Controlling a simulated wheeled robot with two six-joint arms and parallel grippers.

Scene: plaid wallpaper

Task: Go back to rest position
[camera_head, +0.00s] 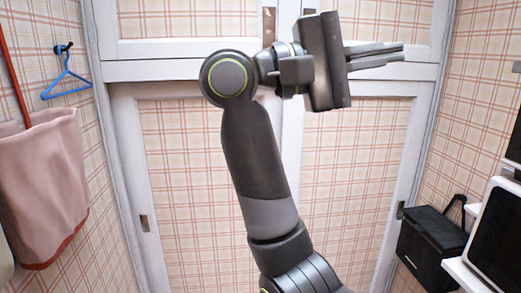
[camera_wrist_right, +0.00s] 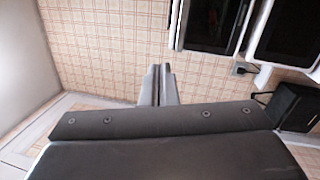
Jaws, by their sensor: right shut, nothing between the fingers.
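My right arm rises from the bottom of the head view and bends at a round elbow-like joint near the top. My right gripper (camera_head: 402,52) points to the right in the head view, with its fingers together and nothing between them. In the right wrist view the gripper's fingers (camera_wrist_right: 160,68) also show, close together and empty, beyond the dark gripper body. The gripper is in free air and touches nothing that I can see. My left gripper is not in either view.
White-framed sliding doors (camera_head: 195,190) with plaid panels stand behind the arm. A pink cloth bag (camera_head: 42,185) and a blue hanger (camera_head: 67,78) hang at left. A black box with a handle (camera_head: 430,243) and a white appliance (camera_head: 500,235) are at right.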

